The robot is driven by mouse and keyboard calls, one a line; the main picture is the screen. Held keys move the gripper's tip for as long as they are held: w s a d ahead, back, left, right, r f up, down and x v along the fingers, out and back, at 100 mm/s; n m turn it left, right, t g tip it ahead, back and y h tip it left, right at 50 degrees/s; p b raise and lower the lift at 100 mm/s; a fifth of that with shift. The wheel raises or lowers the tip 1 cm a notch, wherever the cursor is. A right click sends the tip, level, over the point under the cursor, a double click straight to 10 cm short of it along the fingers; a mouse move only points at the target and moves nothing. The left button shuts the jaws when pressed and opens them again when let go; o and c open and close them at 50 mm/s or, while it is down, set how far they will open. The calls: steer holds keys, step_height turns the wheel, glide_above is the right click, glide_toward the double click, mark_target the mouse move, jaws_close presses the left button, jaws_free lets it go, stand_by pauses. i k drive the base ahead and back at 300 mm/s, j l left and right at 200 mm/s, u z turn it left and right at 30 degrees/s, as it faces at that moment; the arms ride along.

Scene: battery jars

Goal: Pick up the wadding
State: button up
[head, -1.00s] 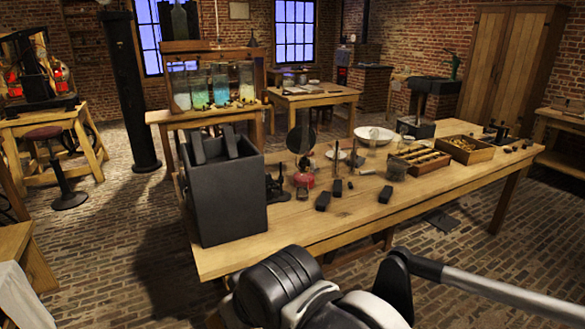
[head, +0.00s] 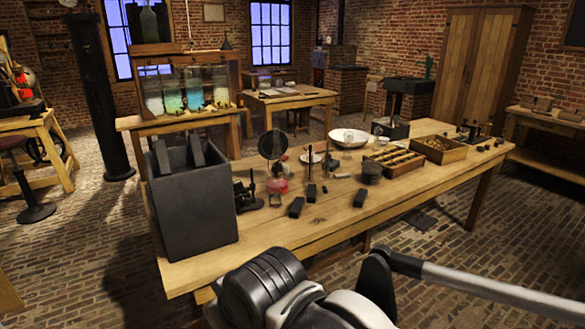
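I cannot pick out the wadding for certain on the long wooden table (head: 250,262). A white bowl (head: 348,138) stands near the table's far edge, and its contents are too small to make out. A small pale dish (head: 311,158) stands to its left. Parts of my arm cross the bottom of the head view, in front of the table's near edge. My gripper is not in view, so its state does not show.
A tall dark box (head: 195,215) stands at the table's left end. A round dark disc (head: 272,145), dark blocks (head: 296,207), a compartment tray (head: 394,162) and a wooden box (head: 439,149) stand across it. The near right tabletop is mostly clear.

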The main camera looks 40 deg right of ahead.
mark_target(286, 172)
steer(key=l, duration=0.65)
steer(key=i+l+z, duration=0.15)
steer(key=l, duration=1.1)
steer(key=i+l+z, duration=0.1)
steer(key=l, duration=0.5)
steer(key=i+l+z, duration=0.1)
steer(key=l, duration=0.55)
steer(key=i+l, duration=0.1)
steer(key=l, duration=0.5)
steer(key=i+l+z, duration=0.1)
steer(key=l, duration=0.5)
steer(key=i+l+z, duration=0.1)
steer(key=l, duration=0.5)
steer(key=i, duration=0.1)
